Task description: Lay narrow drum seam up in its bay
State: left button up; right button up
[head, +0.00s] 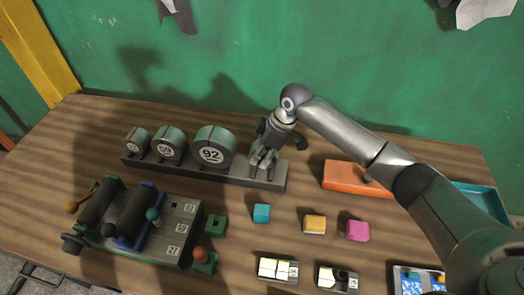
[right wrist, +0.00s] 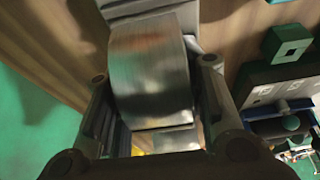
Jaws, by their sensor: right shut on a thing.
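My right gripper (head: 263,160) is low over the right end of a dark grey rack (head: 272,182). In the right wrist view its fingers (right wrist: 155,105) are shut on a shiny grey curved body, which I take for the narrow drum (right wrist: 150,75). The fingers mostly hide it in the head view. I cannot tell whether it touches the rack or which way its seam faces. Three round drums stand along the rack: a small one (head: 138,140), a medium one (head: 168,145) and a large one marked 92 (head: 213,148). My left gripper is not in view.
A fixture with black rollers (head: 125,215) stands at the front left. A teal block (head: 262,214), yellow block (head: 314,224) and magenta block (head: 357,231) lie in front of the rack. An orange box (head: 345,177) is to the right. The green wall (head: 230,60) is close behind.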

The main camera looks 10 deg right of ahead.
jog(key=shift+f, duration=0.25)
dwell(0.4)
jog(key=shift+f, duration=0.65)
jog(key=o, duration=1.2)
jog(key=v, duration=1.2)
jog(key=shift+d, duration=0.1)
